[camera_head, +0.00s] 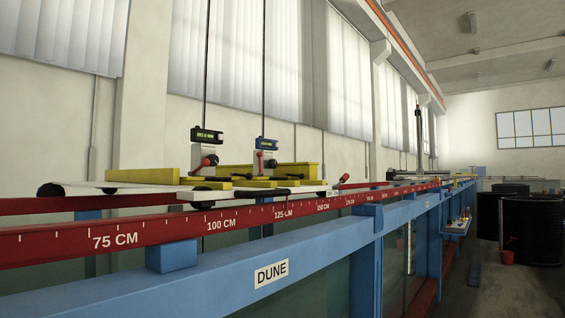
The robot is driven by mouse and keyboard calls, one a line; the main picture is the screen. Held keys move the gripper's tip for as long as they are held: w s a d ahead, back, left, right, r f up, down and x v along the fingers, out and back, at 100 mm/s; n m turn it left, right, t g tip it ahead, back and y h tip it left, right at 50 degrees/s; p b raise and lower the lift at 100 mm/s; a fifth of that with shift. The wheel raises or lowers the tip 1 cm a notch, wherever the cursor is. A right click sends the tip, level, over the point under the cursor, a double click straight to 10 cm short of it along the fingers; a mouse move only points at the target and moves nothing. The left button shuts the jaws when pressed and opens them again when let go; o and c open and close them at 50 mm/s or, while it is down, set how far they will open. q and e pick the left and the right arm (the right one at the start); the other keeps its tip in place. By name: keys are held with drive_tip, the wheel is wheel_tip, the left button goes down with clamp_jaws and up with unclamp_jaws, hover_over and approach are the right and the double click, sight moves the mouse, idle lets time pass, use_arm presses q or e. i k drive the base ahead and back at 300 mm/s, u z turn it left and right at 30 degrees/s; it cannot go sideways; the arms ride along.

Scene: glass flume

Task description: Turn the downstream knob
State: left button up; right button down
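Two upright point gauges stand on the carriage above the flume. No label shows which knob is the downstream one. Neither of my grippers is in view.
A red scale rail (160,228) runs along the blue flume frame (215,283), marked DUNE. Yellow blocks (145,175) sit on the white carriage plate. A small shelf (457,227) juts out further along. Black tanks (532,232) stand at right; floor between is mostly open.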

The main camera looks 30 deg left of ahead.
sight(214, 160)
drive_tip(key=z, duration=0.1)
drive_tip(key=i, duration=3.85)
drive_tip(key=u, duration=4)
